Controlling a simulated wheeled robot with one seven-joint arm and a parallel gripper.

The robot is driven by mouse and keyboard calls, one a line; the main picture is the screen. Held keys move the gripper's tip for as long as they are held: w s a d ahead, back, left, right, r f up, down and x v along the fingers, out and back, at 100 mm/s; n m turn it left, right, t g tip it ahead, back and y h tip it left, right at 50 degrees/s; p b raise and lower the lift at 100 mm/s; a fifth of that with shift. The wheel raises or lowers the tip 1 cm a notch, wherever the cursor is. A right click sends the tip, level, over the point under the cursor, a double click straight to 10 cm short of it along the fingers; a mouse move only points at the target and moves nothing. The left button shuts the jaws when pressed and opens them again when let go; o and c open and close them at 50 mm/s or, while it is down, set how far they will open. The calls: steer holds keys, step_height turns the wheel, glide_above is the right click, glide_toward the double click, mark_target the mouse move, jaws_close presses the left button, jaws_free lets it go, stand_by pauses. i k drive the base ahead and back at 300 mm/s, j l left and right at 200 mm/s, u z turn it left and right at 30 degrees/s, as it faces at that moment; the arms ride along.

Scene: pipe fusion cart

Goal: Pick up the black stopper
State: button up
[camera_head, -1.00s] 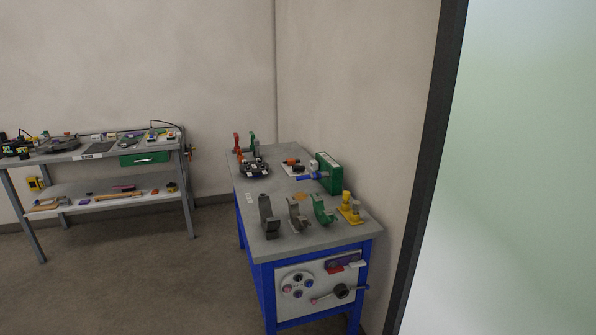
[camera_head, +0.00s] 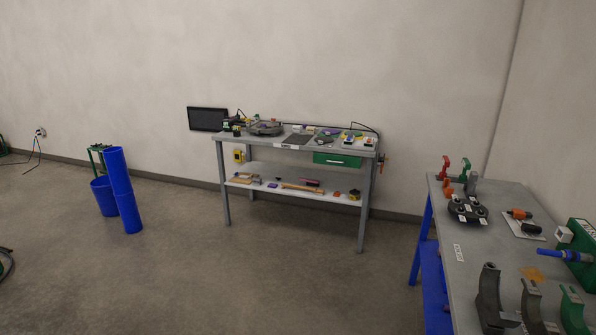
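I cannot make out for sure which thing is the black stopper. A small black piece (camera_head: 531,228) lies on a pale plate on the blue-legged cart at the right, beside an orange piece; its shape is too small to tell. A dark cluster with round parts (camera_head: 467,209) sits further left on the same cart top. My gripper is not in view.
The cart's grey top (camera_head: 455,275) also holds curved clamps (camera_head: 489,298) and a green box (camera_head: 580,240). A grey workbench (camera_head: 290,145) with tools and a lower shelf stands at the wall. Blue pipes (camera_head: 124,190) stand left. The floor between is clear.

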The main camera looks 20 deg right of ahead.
mark_target(526, 228)
steer(key=i+z, duration=0.2)
steer(key=i, duration=0.3)
steer(key=i+j+z, duration=0.15)
steer(key=i, duration=0.35)
steer(key=i+j+z, duration=0.2)
steer(key=i, duration=0.3)
steer(key=i+j+z, duration=0.15)
steer(key=i, duration=0.35)
steer(key=i+l+z, duration=0.2)
steer(key=z, duration=0.25)
steer(key=i+z, duration=0.85)
steer(key=i+j+z, duration=0.1)
steer(key=i+z, duration=0.2)
steer(key=z, duration=0.15)
steer(key=i+j+z, duration=0.25)
steer(key=z, duration=0.2)
steer(key=i+j+z, duration=0.2)
steer(key=i+z, duration=0.15)
steer(key=i+j+z, duration=0.35)
steer(key=i+l, duration=0.05)
steer(key=i, duration=0.05)
